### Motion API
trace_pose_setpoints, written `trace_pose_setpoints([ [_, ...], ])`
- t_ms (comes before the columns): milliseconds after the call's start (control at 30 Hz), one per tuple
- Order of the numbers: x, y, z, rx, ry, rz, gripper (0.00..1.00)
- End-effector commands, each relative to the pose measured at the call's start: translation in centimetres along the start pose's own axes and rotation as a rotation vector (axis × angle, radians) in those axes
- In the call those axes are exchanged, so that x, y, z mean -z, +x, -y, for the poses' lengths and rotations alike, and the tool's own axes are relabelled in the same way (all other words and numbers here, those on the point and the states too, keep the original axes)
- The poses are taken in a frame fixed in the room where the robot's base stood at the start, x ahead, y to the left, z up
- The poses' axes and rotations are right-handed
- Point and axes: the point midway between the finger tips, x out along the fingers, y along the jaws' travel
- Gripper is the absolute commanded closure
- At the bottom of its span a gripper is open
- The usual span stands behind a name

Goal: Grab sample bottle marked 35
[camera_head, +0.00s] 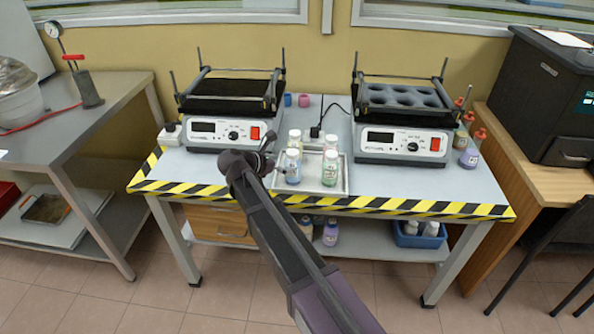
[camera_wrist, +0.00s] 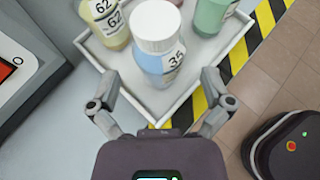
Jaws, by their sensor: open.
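The sample bottle marked 35 (camera_wrist: 162,60) has a white cap and blue contents, and its label faces partly right in the wrist view. It stands upright in a metal tray (camera_wrist: 205,75), and in the head view it is the front left bottle (camera_head: 292,168). My gripper (camera_wrist: 160,100) is open, its fingers to either side of the near end of the bottle, with no clear contact. In the head view my gripper (camera_head: 262,165) is just left of the tray. Beside it in the tray are a yellow bottle marked 62 (camera_wrist: 104,20) and a green bottle (camera_wrist: 212,14).
Two shaker devices (camera_head: 225,125) and (camera_head: 403,130) stand behind the tray. Bottles with red caps (camera_head: 470,152) stand at the table's right. The table's front edge (camera_head: 400,204) has yellow and black tape. Bare tabletop lies right of the tray.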

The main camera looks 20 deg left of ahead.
Motion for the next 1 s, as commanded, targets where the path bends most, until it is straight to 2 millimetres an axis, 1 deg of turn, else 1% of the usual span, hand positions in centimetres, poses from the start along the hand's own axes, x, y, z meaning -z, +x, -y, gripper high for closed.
trace_pose_setpoints([
  [300, 0.3, 3.4, -0.4, 0.001, 0.001, 0.0, 0.0],
  [433, 0.2, 4.6, -0.3, 0.002, 0.0, 0.0, 0.0],
  [567, 0.1, 5.0, -0.3, 0.0, 0.0, 0.0, 0.0],
  [1000, 0.0, 5.0, -0.3, 0.0, 0.0, 0.0, 0.0],
])
